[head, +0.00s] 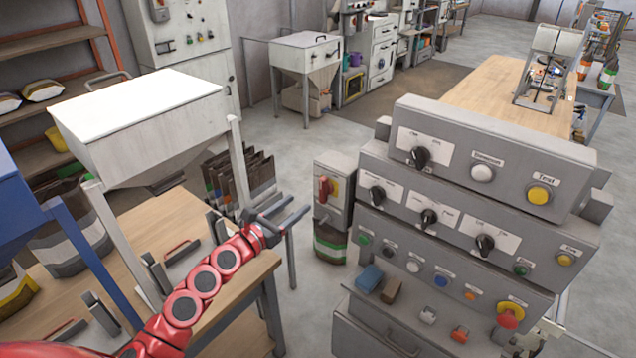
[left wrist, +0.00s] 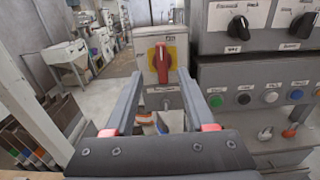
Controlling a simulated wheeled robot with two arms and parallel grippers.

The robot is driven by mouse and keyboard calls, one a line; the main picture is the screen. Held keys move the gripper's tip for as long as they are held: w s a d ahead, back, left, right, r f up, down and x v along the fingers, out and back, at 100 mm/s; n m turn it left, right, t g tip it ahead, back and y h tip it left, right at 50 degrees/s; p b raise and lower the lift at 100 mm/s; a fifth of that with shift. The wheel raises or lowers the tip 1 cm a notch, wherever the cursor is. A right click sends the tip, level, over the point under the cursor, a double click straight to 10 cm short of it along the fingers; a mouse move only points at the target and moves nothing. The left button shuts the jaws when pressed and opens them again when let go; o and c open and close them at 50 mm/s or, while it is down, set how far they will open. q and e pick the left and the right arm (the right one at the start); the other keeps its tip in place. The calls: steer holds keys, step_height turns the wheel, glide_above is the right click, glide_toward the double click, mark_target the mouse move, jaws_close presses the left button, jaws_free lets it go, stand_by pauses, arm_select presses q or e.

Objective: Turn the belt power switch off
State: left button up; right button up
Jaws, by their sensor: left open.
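A red rotary handle on a yellow plate (head: 324,189) sits on the front of a small grey box (head: 336,213), left of the big control console. It looks like the belt power switch, but its label is too small to read. In the left wrist view the red handle (left wrist: 162,62) stands about upright, framed between my fingers. My left gripper (head: 295,203) is open and empty, with its fingers pointing at the box and a gap left before the handle. My right gripper is not in view.
The grey console (head: 480,190) beside the box carries several black knobs and coloured buttons. A hopper (head: 140,115) stands on a wooden table at left. Dark bags (head: 240,178) stand behind my left gripper. Open floor lies behind the box.

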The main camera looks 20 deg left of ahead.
mark_target(321, 187)
arm_select(q)
steer(key=p+x, duration=0.2)
steer(key=x, duration=0.7)
steer(key=shift+w+d+p, duration=0.3)
steer(key=shift+w, duration=0.05)
steer(key=shift+s+f, duration=0.1)
jaws_close()
